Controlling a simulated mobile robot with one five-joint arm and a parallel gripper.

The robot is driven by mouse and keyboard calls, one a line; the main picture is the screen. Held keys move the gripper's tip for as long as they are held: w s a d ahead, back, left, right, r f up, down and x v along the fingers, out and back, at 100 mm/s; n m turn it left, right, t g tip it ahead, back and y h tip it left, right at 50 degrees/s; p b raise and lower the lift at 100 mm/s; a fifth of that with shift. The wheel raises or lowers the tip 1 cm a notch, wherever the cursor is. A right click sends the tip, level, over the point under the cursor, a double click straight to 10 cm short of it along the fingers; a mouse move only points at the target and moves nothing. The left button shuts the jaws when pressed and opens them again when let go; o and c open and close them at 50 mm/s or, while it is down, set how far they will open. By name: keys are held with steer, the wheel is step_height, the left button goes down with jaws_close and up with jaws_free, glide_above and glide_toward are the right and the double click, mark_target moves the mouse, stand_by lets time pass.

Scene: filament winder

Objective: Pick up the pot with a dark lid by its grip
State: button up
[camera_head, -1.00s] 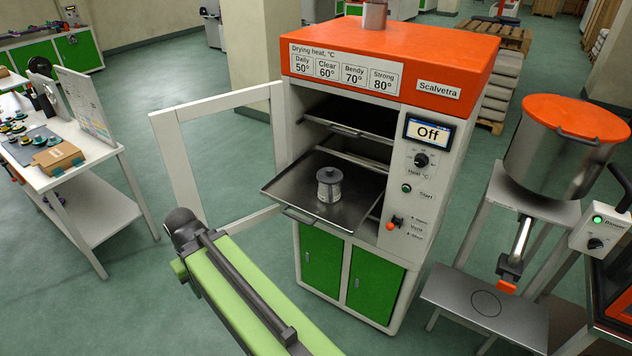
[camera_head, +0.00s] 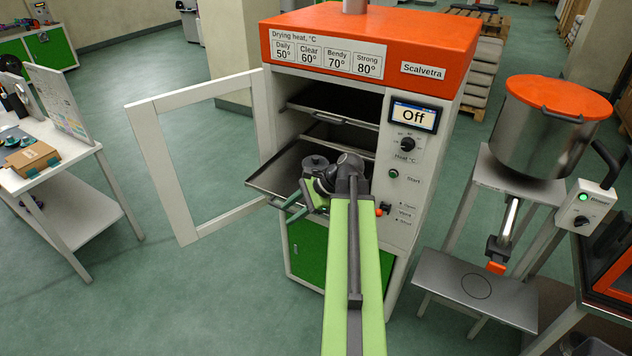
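The pot with a dark lid (camera_head: 313,163) stands on the pulled-out metal tray (camera_head: 268,181) of the dryer. Its lid and grip show just behind my wrist; most of its body is hidden by my arm. My gripper (camera_head: 281,214) is in front of the pot, over the tray's front edge, pointing to the lower left. Its two green fingers look spread apart with nothing between them. It is not around the pot's grip.
The dryer (camera_head: 434,70) has an orange top, and its screen reads "Off". Its white-framed door (camera_head: 158,165) stands open at the left. A large orange-lidded vessel (camera_head: 545,135) is at the right, and a white table (camera_head: 80,165) is at the left.

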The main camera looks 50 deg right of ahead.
steer(key=s+d+r+m+t+h+b, duration=0.1)
steer(key=s+d+r+m+t, duration=0.2)
steer(key=s+d+m, duration=0.45)
steer(key=s+d+r+m+t+h, duration=0.2)
steer(key=s+d+r+m+t, duration=0.2)
steer(key=s+d, duration=0.6)
steer(key=shift+g+y, duration=0.3)
steer(key=b+x, duration=0.1)
steer(key=x, duration=0.3)
steer(key=d+b+x, duration=0.1)
steer(key=b+x, duration=0.1)
steer(key=x, duration=0.2)
steer(key=d+b+x, duration=0.1)
steer(key=x, duration=0.4)
steer(key=shift+w+b, duration=0.3)
steer(key=shift+w, duration=0.05)
steer(key=shift+w+a, duration=0.2)
steer(key=shift+w, duration=0.35)
steer(key=b+x, duration=0.2)
steer(key=x, duration=0.3)
jaws_close()
steer(key=shift+a, duration=0.1)
